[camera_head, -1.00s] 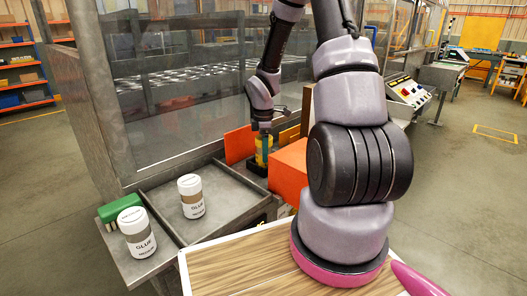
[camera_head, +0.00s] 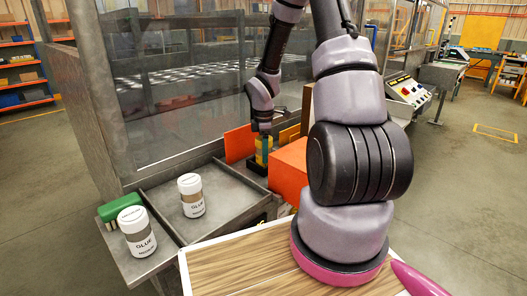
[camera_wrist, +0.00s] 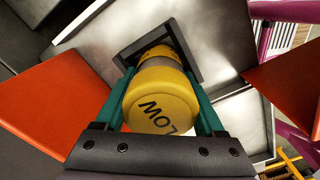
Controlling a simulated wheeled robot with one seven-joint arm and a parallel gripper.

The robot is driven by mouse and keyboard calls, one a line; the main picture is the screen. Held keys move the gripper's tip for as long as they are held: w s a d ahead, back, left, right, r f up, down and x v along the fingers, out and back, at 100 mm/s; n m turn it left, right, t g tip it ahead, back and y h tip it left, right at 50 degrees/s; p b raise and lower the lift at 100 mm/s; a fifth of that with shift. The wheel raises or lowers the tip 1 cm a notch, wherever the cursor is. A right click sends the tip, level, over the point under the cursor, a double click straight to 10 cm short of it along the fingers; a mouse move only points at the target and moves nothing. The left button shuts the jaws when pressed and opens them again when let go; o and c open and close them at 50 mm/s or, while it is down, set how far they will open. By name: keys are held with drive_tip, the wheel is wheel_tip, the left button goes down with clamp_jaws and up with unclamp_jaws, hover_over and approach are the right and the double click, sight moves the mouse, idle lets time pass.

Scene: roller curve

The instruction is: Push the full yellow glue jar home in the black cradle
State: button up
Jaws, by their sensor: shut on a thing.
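The yellow glue jar (camera_wrist: 160,95) is between the two green fingers of my gripper (camera_wrist: 165,100) in the wrist view, its yellow top facing the camera. In the head view the yellow jar (camera_head: 262,152) is small and partly hidden by my gripper (camera_head: 264,138). The black cradle (camera_wrist: 195,62) surrounds the far end of the jar in the wrist view. It shows as a dark base under the jar in the head view (camera_head: 257,167). My gripper is shut on the jar. How deep the jar sits in the cradle is hidden.
Orange panels (camera_head: 240,143) and an orange block (camera_head: 288,166) stand close on both sides of the cradle. Two white glue jars, one in the grey tray (camera_head: 232,208) and one outside it (camera_head: 136,233), stand at the left, near a green block (camera_head: 118,208). A glass guard rises behind.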

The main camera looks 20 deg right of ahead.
drive_tip(key=shift+f, duration=0.25)
idle(0.3)
drive_tip(key=o, duration=1.6)
drive_tip(key=shift+c, duration=1.3)
drive_tip(key=shift+o, duration=1.1)
drive_tip(key=shift+r, duration=4.5)
